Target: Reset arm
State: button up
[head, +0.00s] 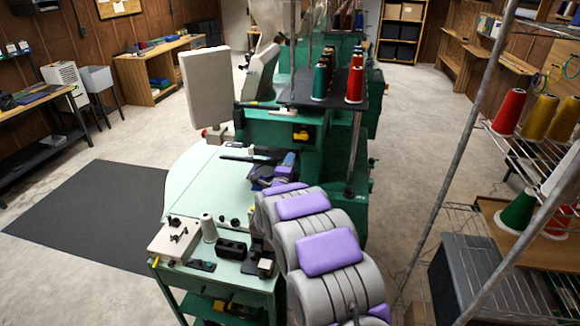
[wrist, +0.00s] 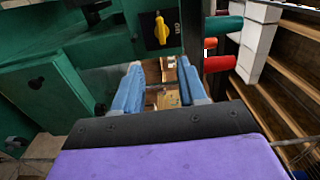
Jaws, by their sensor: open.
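My gripper (wrist: 160,88) shows two blue fingers standing apart in the wrist view, with nothing between them. In the head view my gripper (head: 280,168) is partly hidden by my own grey and purple arm. It is low over the pale green tabletop (head: 195,190), close in front of the green embroidery machine (head: 270,128). A yellow switch knob (head: 301,134) sits on a black plate on the machine's front. The same yellow knob (wrist: 161,29) shows just beyond the fingers in the wrist view.
Thread cones (head: 355,84) stand on a dark shelf above the machine. A white cone (head: 208,228) and small black parts are on the table's near end. A wire rack (head: 500,150) with large cones is at the right. Open floor (head: 410,150) lies between machine and rack.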

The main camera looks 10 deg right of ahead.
jog(key=shift+s, duration=0.1)
dwell(0.3)
jog(key=s+a+r+n+g+y+b, duration=0.1)
jog(key=s+a+n+g+y, duration=0.1)
jog(key=s+n+g+y, duration=0.5)
jog(key=s+a+r+n+g+b, duration=0.15)
jog(key=s+n, duration=0.35)
jog(key=s, duration=0.6)
jog(key=s+d+f+n+g, duration=0.1)
jog(key=s+d+n+g, duration=0.2)
jog(key=s, duration=1.2)
jog(key=s+d+f+n+g+h, duration=0.1)
jog(key=s+d+n+g, duration=0.2)
jog(key=s, duration=1.2)
jog(key=s+d+f+n+g, duration=0.1)
jog(key=s+d+n+g, duration=0.2)
jog(key=s, duration=1.2)
jog(key=shift+d+f+g+b, duration=0.25)
jog(key=shift+g+b, duration=0.05)
jog(key=shift+g, duration=0.45)
